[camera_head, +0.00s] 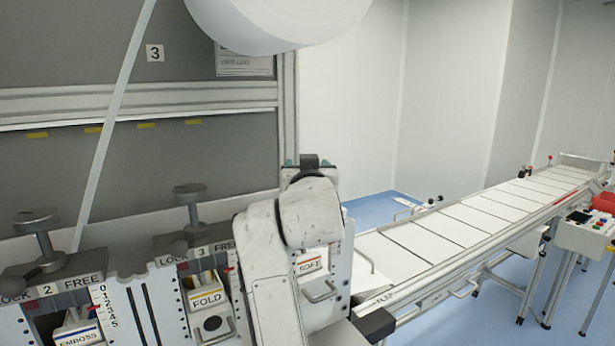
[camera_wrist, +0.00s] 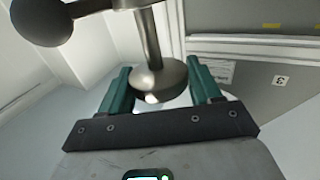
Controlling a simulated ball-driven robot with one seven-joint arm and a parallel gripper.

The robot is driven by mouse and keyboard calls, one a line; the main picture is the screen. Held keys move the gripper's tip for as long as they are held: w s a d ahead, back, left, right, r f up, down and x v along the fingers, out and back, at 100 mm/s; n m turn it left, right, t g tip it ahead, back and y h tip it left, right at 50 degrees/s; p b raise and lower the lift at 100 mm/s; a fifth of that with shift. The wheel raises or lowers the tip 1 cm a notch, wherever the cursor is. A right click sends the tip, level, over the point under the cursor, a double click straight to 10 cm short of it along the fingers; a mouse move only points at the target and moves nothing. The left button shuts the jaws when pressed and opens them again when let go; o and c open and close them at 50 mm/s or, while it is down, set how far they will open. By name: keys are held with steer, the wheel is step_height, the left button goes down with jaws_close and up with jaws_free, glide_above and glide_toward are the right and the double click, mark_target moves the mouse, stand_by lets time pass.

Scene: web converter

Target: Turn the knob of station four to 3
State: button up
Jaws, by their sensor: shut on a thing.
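My gripper (camera_wrist: 160,88) has its two green fingers on either side of a grey metal knob (camera_wrist: 158,78), shut on its rounded end. A shaft and a crossbar with a ball end extend from the knob in the wrist view. In the head view my gripper (camera_head: 308,164) is above the station marked SOFT (camera_head: 310,266), with a dark piece between the green fingertips. My arm hides most of that station, including any number or scale, so I cannot read the knob's setting.
Left of my arm stand station three, marked FOLD (camera_head: 208,298), and station two, marked EMBOSS (camera_head: 78,337), each with an upright grey handle. A white web strip (camera_head: 112,115) rises to a roll (camera_head: 278,18). A conveyor (camera_head: 470,225) runs off to the right.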

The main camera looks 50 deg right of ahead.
steer(key=shift+a+m+g+h+b, duration=0.1)
steer(key=shift+m+g+h+b, duration=1.3)
steer(key=shift+g, duration=0.5)
steer(key=shift+m, duration=0.3)
steer(key=o, duration=0.9)
steer(key=shift+o, duration=0.2)
steer(key=b+v, duration=0.2)
steer(key=v, duration=0.8)
steer(key=shift+a, duration=0.4)
steer(key=shift+f, duration=0.1)
